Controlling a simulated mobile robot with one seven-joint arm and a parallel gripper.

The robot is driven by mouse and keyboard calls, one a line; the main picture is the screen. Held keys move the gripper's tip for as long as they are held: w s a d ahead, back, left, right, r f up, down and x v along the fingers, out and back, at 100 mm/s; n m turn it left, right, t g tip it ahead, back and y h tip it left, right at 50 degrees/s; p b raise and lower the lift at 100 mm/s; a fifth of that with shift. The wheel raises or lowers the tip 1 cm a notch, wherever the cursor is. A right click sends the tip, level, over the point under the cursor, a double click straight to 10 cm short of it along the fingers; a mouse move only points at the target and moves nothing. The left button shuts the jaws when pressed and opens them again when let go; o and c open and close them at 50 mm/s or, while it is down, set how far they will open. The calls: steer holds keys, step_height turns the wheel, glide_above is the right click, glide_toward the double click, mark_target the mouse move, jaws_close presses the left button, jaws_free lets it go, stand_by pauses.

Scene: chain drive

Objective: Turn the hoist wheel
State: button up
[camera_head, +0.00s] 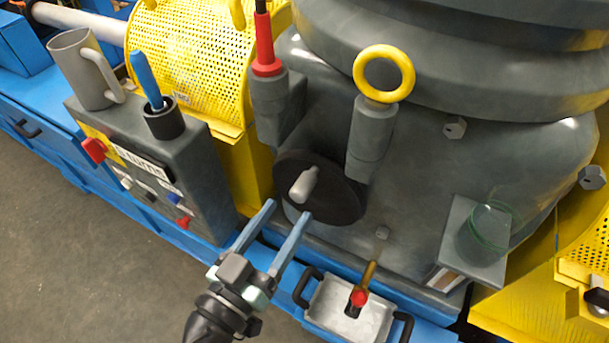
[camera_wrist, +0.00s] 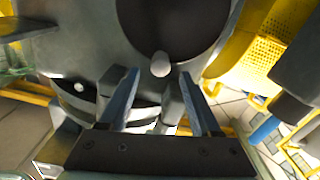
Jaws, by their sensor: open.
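The hoist wheel appears to be the black disc (camera_head: 338,197) on the front of the grey machine housing, with a light grey crank handle (camera_head: 303,185) sticking out from its face. My gripper (camera_head: 288,208) is open and empty, its two blue fingers pointing up toward the lower left part of the wheel. In the wrist view the wheel (camera_wrist: 182,28) is at the top, and the handle's rounded end (camera_wrist: 160,65) shows between the fingertips of my gripper (camera_wrist: 159,74). The fingers look apart from the handle, and I cannot tell its exact depth.
A grey control box (camera_head: 205,165) with knobs, a mug (camera_head: 85,70) and a blue-handled tool stands left. A metal tray (camera_head: 335,316) with a red-ended tool is below the wheel. A yellow ring handle (camera_head: 402,88) stands above. A glass (camera_head: 484,232) sits on a shelf at right.

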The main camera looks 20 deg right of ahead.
mark_target(306, 184)
steer(key=x, duration=0.8)
steer(key=shift+c, duration=0.2)
jaws_close()
stand_by(1.1)
